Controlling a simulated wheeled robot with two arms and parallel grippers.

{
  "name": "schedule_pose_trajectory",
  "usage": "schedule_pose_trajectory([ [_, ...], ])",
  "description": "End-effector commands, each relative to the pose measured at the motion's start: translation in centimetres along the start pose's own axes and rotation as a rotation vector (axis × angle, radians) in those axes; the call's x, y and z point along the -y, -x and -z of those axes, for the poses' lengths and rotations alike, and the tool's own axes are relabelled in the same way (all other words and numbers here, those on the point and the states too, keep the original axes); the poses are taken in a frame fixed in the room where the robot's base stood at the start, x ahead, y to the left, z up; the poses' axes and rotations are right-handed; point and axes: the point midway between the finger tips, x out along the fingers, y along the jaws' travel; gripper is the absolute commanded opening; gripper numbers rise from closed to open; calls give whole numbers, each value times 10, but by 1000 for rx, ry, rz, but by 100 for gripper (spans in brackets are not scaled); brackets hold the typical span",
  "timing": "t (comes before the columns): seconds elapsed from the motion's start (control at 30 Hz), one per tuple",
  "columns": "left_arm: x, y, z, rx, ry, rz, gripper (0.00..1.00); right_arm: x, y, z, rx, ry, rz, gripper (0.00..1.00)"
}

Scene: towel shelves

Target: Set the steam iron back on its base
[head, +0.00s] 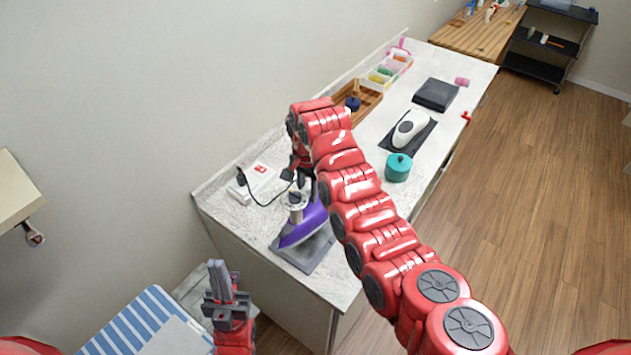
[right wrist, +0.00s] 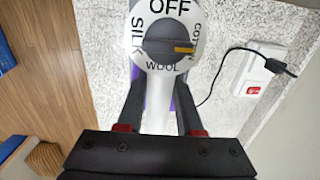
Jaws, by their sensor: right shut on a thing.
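The steam iron (head: 304,226) has a purple body and a white handle. In the head view it is tilted at the near end of the counter, over its grey base (head: 318,257). I cannot tell whether iron and base touch all along. My right gripper (right wrist: 160,118) is shut on the white handle, which also shows in the right wrist view below a dial (right wrist: 168,48) marked OFF, SILK, WOOL and COTTON. My right arm hides part of the iron's upper side. My left gripper (head: 219,277) is empty, its fingers close together, off the counter at lower left.
A white box with a red switch (head: 257,182) and a black plug and cord lie behind the iron. A teal pot (head: 398,167), a white device on a dark mat (head: 411,129) and a wooden tray (head: 369,102) stand farther along. A blue-striped board (head: 140,325) is at lower left.

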Motion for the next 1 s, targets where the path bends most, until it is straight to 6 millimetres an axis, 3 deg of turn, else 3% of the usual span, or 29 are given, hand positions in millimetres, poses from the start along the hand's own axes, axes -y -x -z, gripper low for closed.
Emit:
schedule_pose_trajectory([
  [0.27, 0, 3, 0, 0, 0, 0, 0, 0, -13, 12, -1, -1, 0, 0],
  [0.6, -2, 34, -6, 0, 0, 0, 0, 1, -40, 30, -4, 1, 3, 0],
  [1.0, -3, 69, -12, 0, 0, 0, 0, 1, -54, 39, 0, 2, 3, 0],
])
